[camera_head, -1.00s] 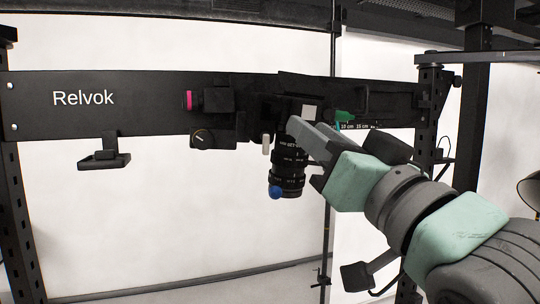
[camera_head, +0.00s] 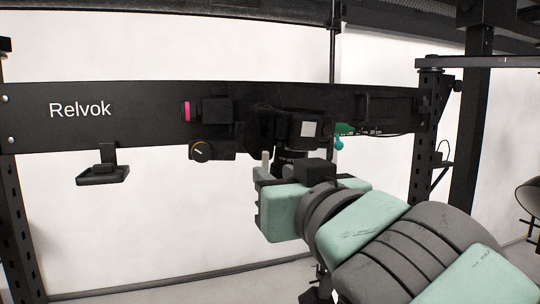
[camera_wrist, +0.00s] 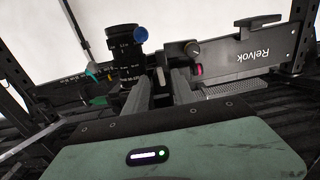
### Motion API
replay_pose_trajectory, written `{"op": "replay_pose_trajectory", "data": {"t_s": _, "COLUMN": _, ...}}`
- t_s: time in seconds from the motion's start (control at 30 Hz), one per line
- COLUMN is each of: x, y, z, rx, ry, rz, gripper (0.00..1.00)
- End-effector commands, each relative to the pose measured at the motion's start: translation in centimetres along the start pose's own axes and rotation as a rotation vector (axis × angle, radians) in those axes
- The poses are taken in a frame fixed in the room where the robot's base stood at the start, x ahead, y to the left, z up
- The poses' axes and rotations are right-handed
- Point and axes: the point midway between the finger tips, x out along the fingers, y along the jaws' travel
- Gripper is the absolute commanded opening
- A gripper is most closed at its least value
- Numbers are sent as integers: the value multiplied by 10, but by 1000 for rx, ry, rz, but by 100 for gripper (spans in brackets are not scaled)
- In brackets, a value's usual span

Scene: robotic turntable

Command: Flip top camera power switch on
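The top camera (camera_head: 290,128) is a black unit on the dark bar, with a pale square on its front. Its lens hangs down and is mostly hidden by my arm in the head view; the wrist view shows the lens (camera_wrist: 124,55) with a blue knob (camera_wrist: 141,34). A light grey peg (camera_head: 266,160) hangs below the mount and may be a switch; I cannot confirm this. My gripper (camera_wrist: 162,86) has two grey fingers apart, with the peg (camera_wrist: 160,76) showing between them. Whether they touch it is unclear. No power switch label is readable.
The dark bar (camera_head: 30,113) marked Relvok spans the frame. A dial knob (camera_head: 201,151) and a pink-ringed part (camera_head: 187,111) sit left of the camera. A small black bracket (camera_head: 103,173) hangs farther left. A green part and teal knob (camera_head: 340,143) sit right.

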Motion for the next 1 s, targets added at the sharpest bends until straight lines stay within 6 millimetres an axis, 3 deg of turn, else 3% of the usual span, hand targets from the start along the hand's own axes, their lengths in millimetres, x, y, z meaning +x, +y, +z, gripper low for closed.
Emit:
{"op": "replay_pose_trajectory", "data": {"t_s": 0.23, "x": 27, "y": 0, "z": -2, "rx": 1, "ry": 0, "rz": 0, "gripper": 31}}
{"op": "replay_pose_trajectory", "data": {"t_s": 0.63, "x": 32, "y": 0, "z": 0, "rx": -1, "ry": 1, "rz": 1, "gripper": 31}}
{"op": "replay_pose_trajectory", "data": {"t_s": 1.0, "x": 32, "y": 0, "z": 0, "rx": -1, "ry": 1, "rz": 1, "gripper": 1}}
